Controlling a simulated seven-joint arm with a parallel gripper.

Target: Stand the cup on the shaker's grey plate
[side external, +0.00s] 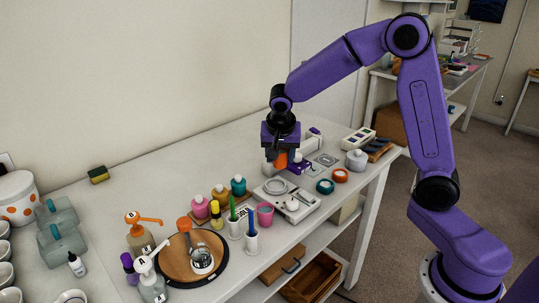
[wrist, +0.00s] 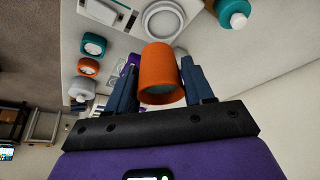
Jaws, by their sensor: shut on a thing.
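The orange cup (side external: 281,160) is held in my gripper (side external: 281,154), above the back part of the table. In the wrist view the cup (wrist: 160,70) sits between the two dark fingers, its dark opening towards the camera. A white device with a round pale grey plate (side external: 275,186) stands on the table in front of the cup and slightly left; its round plate (wrist: 163,20) also shows in the wrist view, beyond the cup. I cannot tell for sure that this is the shaker. The cup is apart from that plate.
A pink cup (side external: 265,214) and white holders with green and blue pens stand near the device. Several capped bottles (side external: 238,185) are to its left. Teal and orange jars (side external: 340,175) and a grey bottle (side external: 356,159) stand to its right. A round wooden board (side external: 172,262) lies front left.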

